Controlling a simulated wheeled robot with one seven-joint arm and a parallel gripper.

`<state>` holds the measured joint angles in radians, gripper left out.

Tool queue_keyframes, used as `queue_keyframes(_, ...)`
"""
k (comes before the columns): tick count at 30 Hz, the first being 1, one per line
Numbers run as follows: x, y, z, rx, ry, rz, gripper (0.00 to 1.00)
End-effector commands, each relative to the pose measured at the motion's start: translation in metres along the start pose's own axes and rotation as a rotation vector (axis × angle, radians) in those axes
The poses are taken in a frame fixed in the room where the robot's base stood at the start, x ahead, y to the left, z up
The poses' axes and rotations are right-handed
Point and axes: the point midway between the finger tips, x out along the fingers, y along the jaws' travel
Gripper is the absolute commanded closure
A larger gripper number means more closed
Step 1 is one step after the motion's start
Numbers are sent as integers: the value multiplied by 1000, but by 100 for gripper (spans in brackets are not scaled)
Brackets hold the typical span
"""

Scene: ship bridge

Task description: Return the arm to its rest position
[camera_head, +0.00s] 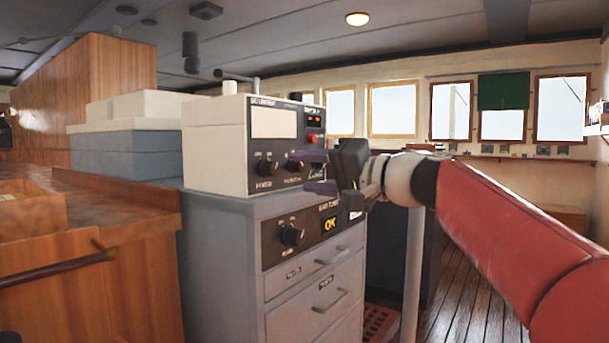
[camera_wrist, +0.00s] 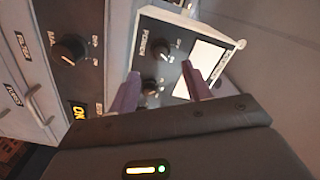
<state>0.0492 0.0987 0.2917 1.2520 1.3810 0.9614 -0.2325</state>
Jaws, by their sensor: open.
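My gripper (camera_head: 316,171) is open in the head view, with two purple fingers spread apart and nothing between them. It points left at the front panel of a cream control unit (camera_head: 216,143), close to its lower right knobs. My red-sleeved arm reaches in from the right edge. In the wrist view my gripper (camera_wrist: 161,90) shows both fingers in front of a dark panel with knobs (camera_wrist: 157,52). I cannot tell whether a finger touches a knob.
A grey cabinet (camera_head: 222,262) with a large knob (camera_head: 291,234) and drawers stands below the unit. A wooden counter (camera_head: 120,215) is at left. A pale vertical post (camera_head: 412,275) stands below my arm. Open plank floor (camera_head: 475,300) lies at right, under the windows.

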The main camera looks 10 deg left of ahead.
Motion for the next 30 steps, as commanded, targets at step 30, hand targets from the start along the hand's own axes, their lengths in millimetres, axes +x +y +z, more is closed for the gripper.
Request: queue_keyframes(30, -320, 230, 265, -233, -238, 1286, 51)
